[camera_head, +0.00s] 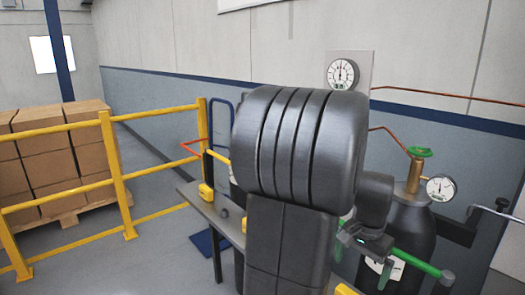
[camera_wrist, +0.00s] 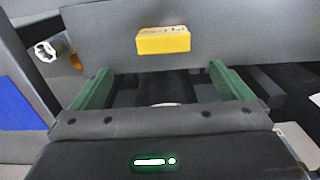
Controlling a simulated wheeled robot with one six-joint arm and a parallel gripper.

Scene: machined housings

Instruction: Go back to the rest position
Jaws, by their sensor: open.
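My gripper (camera_wrist: 161,68) shows in the wrist view with its two green fingers spread wide apart and nothing between them. A yellow block (camera_wrist: 163,40) with faint lettering sits on a grey surface beyond the fingertips, apart from them. In the head view my dark grey arm fills the middle.
A dark gas cylinder (camera_head: 408,228) with a gauge (camera_head: 440,188) stands close on the right. Another gauge (camera_head: 342,73) is on a wall panel. A yellow railing (camera_head: 116,175) and stacked boxes (camera_head: 47,150) on a pallet are left.

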